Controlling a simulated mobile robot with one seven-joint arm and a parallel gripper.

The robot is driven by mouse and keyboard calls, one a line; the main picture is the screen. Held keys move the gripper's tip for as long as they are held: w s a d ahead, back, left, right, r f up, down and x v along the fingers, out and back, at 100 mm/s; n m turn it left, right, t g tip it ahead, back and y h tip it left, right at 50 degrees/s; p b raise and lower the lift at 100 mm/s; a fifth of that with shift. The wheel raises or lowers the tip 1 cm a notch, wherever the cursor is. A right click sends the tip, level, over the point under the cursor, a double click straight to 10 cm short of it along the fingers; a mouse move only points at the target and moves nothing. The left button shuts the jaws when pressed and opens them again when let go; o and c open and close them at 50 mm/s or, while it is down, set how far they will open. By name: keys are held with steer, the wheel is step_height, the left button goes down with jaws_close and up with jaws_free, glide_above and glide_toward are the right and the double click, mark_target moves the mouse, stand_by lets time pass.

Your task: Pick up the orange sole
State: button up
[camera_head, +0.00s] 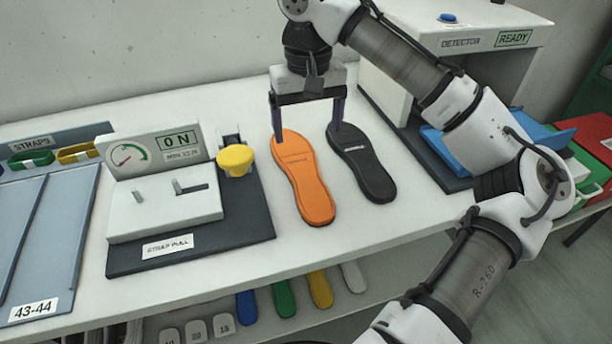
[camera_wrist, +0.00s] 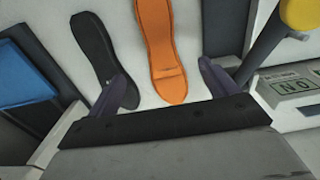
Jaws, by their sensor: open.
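The orange sole (camera_head: 304,184) lies flat on the white bench, left of the black sole (camera_head: 363,166). My gripper (camera_head: 308,128) is open and empty, pointing down at the far ends of the two soles. In the head view its left finger overlaps the far end of the orange sole and its right finger overlaps the far end of the black sole. In the wrist view the orange sole (camera_wrist: 160,52) lies between the fingers' lines, and the black sole (camera_wrist: 97,58) is by the left finger. I cannot tell whether a finger touches either sole.
The strap-pull device (camera_head: 165,215) with a yellow knob (camera_head: 235,160) stands left of the orange sole. The detector (camera_head: 480,40) and a blue tray (camera_head: 455,145) are at the right. Bench (camera_head: 255,262) in front of the soles is clear. Several coloured soles sit on the shelf below.

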glide_above(308, 182)
step_height(308, 182, down, 7)
steer(key=shift+s+f, duration=0.1)
steer(key=shift+f, duration=0.05)
steer(key=shift+f+p, duration=0.65)
steer(key=shift+f, duration=2.35)
steer(key=shift+c, duration=0.4)
steer(key=c, duration=1.1)
steer(key=shift+r, duration=0.1)
steer(key=shift+c, duration=0.2)
